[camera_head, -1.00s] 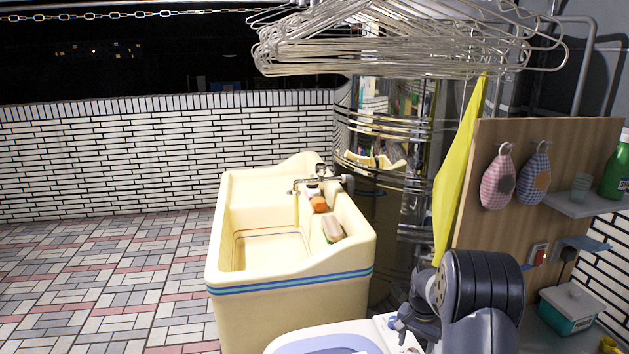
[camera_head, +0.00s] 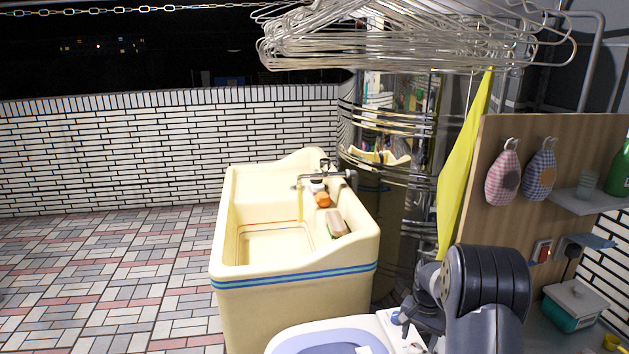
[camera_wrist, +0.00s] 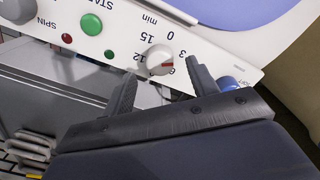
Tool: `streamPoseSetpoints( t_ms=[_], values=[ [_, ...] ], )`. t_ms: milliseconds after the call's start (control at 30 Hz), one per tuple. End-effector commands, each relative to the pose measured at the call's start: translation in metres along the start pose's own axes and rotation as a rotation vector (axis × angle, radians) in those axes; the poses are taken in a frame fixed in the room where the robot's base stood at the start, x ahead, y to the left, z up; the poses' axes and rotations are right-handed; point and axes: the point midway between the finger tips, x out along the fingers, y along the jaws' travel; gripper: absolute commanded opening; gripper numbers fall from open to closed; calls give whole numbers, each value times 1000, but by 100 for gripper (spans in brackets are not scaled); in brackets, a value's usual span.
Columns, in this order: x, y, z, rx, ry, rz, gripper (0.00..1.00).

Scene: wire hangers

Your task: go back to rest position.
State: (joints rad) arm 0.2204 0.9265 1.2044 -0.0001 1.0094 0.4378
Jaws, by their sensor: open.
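My gripper (camera_wrist: 160,92) shows in the wrist view with its two dark fingers apart and nothing between them. It points at the white control panel of a washing machine (camera_wrist: 105,40), near a white dial with numbers around it (camera_wrist: 157,60). I cannot tell whether a fingertip touches the panel. In the head view my folded dark arm stands at the lower right, beside the washing machine (camera_head: 372,332), and my fingers are mostly hidden behind the arm.
A cream sink (camera_head: 295,290) stands behind the washing machine. Wire hangers (camera_head: 400,40) hang above, near a yellow cloth (camera_head: 465,165). A wooden board (camera_head: 570,150) with a shelf stands at the right. The tiled floor (camera_head: 110,270) at the left is clear.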

Motion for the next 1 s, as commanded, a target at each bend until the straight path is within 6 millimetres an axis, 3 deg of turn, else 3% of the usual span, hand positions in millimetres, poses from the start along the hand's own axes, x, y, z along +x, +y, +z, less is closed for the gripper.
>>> streamPoseSetpoints(
  t_ms=[400, 500, 933, 1000],
  values=[
    [-83, 0, 0, 0, 1, 0, 56],
    [-54, 0, 1, 0, -6, 3, 56],
    [33, 1, 2, -1, -6, 3, 56],
    [27, 0, 0, -63, -1, 1, 56]
  ],
)
